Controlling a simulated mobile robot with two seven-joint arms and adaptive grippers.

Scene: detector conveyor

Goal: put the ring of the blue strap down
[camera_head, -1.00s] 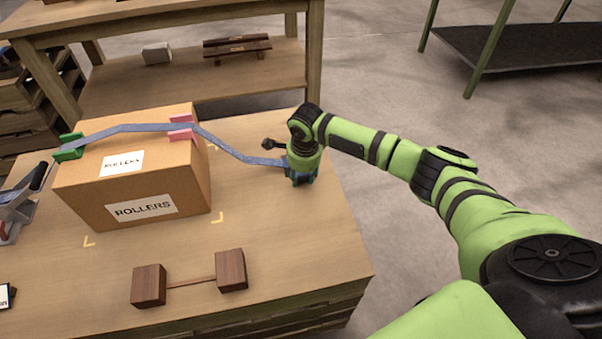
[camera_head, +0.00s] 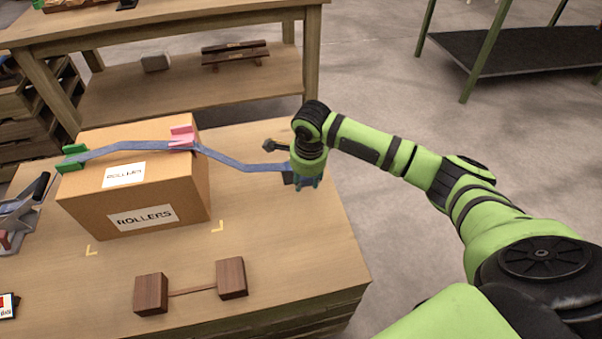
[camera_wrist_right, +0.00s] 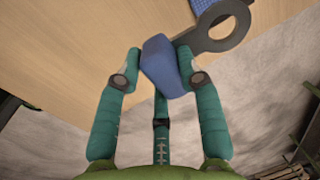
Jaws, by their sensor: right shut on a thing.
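The blue strap (camera_head: 240,164) runs over the top of the cardboard box marked ROLLERS (camera_head: 185,205) and off its right side to my right gripper (camera_head: 306,184). It passes by a green corner piece (camera_head: 72,153) on the left and a pink one (camera_head: 182,137) on the right. In the right wrist view my right gripper (camera_wrist_right: 153,80) is shut on a blue block-like part (camera_wrist_right: 160,62) at the strap's end. The dark ring (camera_wrist_right: 222,25) sticks out beyond the fingers, near the table's edge. My left gripper is out of view.
The wooden table (camera_head: 260,235) has free room between the box and its right edge. A two-block wooden stand (camera_head: 190,289) lies at the front. A tool with a dark handle (camera_head: 22,208) is at the left. A shelf table (camera_head: 190,85) stands behind.

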